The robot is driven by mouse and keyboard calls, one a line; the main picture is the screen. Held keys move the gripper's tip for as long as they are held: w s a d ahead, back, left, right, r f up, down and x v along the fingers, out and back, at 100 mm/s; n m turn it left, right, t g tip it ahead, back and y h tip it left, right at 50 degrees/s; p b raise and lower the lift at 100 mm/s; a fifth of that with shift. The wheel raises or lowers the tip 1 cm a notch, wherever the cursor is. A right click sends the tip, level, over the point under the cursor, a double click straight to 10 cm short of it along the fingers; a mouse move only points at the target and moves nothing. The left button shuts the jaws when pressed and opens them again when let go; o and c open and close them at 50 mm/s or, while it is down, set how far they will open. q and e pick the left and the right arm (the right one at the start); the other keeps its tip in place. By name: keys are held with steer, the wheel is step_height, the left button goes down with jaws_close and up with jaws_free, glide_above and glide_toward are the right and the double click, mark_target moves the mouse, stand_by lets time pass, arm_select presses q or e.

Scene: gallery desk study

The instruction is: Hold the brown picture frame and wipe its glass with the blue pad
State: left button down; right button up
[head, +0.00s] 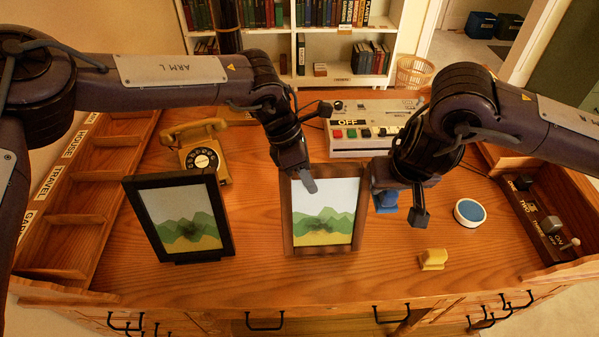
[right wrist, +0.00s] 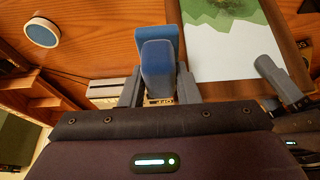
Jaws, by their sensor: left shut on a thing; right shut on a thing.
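The brown picture frame (head: 287,222) stands upright in the middle of the desk. Its glass shows green hills with a dark smudge low in the middle. My left gripper (head: 304,181) is shut on the frame's top edge near its left corner; one finger shows in front of the glass. My right gripper (head: 388,187) is shut on the blue pad (head: 386,204), just right of the frame. In the right wrist view the pad (right wrist: 157,62) sits between the fingers, beside the frame (right wrist: 283,37). The pad does not cover the glass; a small gap shows.
A black picture frame (head: 228,218) stands to the left, with a similar smudge. A yellow block (head: 432,259) and a round blue-topped tin (head: 469,213) are on the right. A telephone (head: 204,155) and a button console (head: 350,146) stand behind. The front desk strip is clear.

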arm_select(q)
steer(key=shift+d, duration=0.2)
steer(key=shift+f+b, duration=0.3)
steer(key=shift+f, duration=0.15)
stand_by(0.3)
steer(key=c, duration=1.5)
jaws_free()
steer(key=shift+s, duration=0.1)
steer(key=shift+o, duration=0.2)
steer(key=shift+c, duration=0.2)
steer(key=c, duration=0.6)
